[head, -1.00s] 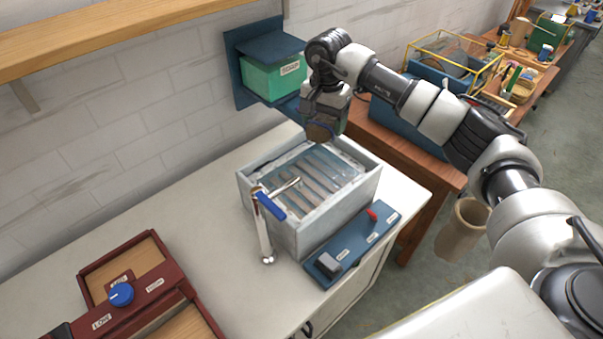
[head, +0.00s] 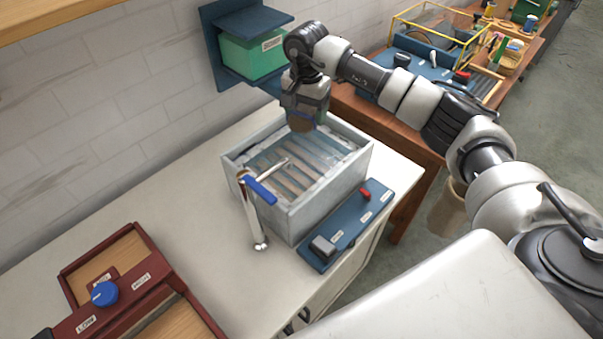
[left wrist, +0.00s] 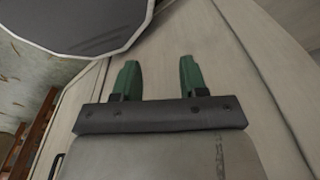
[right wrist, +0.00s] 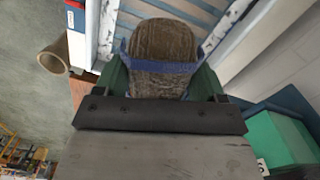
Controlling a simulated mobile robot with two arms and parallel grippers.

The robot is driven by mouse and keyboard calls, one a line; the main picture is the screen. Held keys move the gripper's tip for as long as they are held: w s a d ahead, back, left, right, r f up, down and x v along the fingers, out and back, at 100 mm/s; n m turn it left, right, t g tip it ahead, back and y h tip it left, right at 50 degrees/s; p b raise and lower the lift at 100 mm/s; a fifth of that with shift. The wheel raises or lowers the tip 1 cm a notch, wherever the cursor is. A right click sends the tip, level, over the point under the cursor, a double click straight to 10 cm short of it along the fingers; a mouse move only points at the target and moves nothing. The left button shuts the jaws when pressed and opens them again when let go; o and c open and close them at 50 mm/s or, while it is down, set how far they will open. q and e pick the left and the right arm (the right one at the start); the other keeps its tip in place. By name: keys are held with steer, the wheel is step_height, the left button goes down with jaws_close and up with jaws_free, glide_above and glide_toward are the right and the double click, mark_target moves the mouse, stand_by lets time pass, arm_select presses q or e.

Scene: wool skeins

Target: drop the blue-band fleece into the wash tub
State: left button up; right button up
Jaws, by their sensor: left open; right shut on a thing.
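The blue-band fleece is a brown, woolly bundle with a blue band around it; it fills the middle of the right wrist view (right wrist: 163,45). My right gripper (head: 303,120) is shut on it, with green fingers at its two sides. In the head view the fleece (head: 301,125) hangs over the back part of the wash tub. The wash tub (head: 327,194) is a grey-white box with a slatted inside, standing on the white counter. My left gripper (left wrist: 154,78) is open and empty in the left wrist view, facing pale panels; it is not in the head view.
A tap (head: 254,215) with a blue handle stands at the tub's front left. A blue control panel (head: 345,225) with a red switch lies at its right. A dark red tray with a blue knob (head: 104,293) is at lower left. A green box (head: 252,58) sits on a blue wall shelf.

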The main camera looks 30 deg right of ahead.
steer(key=shift+r, duration=0.1)
steer(key=o, duration=1)
arm_select(q)
steer(key=shift+s+a, duration=0.15)
steer(key=shift+s, duration=1.05)
steer(key=shift+f, duration=0.1)
steer(key=f+b, duration=0.3)
steer(key=shift+w+f, duration=0.1)
steer(key=shift+w, duration=0.3)
arm_select(e)
step_height(320, 180, up, 11)
steer(key=shift+f, duration=0.15)
